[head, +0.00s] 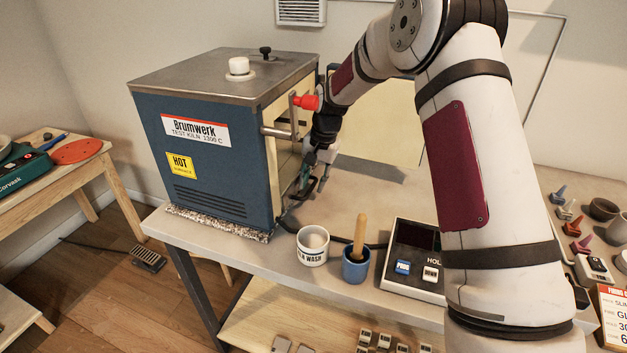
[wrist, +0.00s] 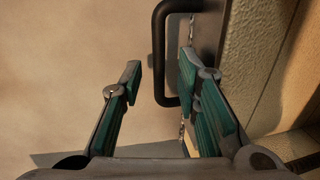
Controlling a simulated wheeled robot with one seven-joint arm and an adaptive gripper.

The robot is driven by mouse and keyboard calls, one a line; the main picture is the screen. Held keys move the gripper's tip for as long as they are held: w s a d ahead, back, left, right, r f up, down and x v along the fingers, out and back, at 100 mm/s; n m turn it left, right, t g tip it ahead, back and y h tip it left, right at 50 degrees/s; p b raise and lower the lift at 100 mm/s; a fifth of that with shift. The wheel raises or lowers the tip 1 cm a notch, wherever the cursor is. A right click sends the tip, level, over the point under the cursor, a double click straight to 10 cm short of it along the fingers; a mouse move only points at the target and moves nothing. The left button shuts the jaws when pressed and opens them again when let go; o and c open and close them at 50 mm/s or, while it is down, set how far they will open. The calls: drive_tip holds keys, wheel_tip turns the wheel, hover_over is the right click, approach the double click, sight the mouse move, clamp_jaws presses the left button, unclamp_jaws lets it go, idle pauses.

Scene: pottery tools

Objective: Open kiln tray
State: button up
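The blue kiln (head: 222,185) with a grey metal top stands on the left of the grey bench. In the wrist view a black U-shaped handle (wrist: 158,45) sticks out from a dark panel (wrist: 206,35), which looks like the tray front. My gripper (wrist: 160,68) is open, with one green-padded finger on each side of the handle's outer bar. Gaps show between the fingers and the bar. The tray's inside is hidden.
A red knob (head: 306,102) on a metal bar juts from the kiln above my gripper. A white wash cup (head: 312,254), a blue mortar with a wooden pestle (head: 356,268) and a button box (head: 412,262) stand in front. Clay tools lie at the right.

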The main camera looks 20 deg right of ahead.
clamp_jaws()
drive_tip(key=s+d+p, duration=0.1)
drive_tip(key=s+d, duration=0.2)
drive_tip(key=d, duration=0.1)
drive_tip(key=s+d+p, duration=0.1)
drive_tip(key=s+d, duration=0.2)
drive_tip(key=d, duration=0.2)
drive_tip(key=s+d+p, duration=0.2)
drive_tip(key=s+d, duration=0.1)
drive_tip(key=d, duration=0.1)
drive_tip(key=shift+s+d, duration=0.2)
drive_tip(key=shift+s, duration=0.2)
unclamp_jaws()
drive_tip(key=shift+r, duration=0.1)
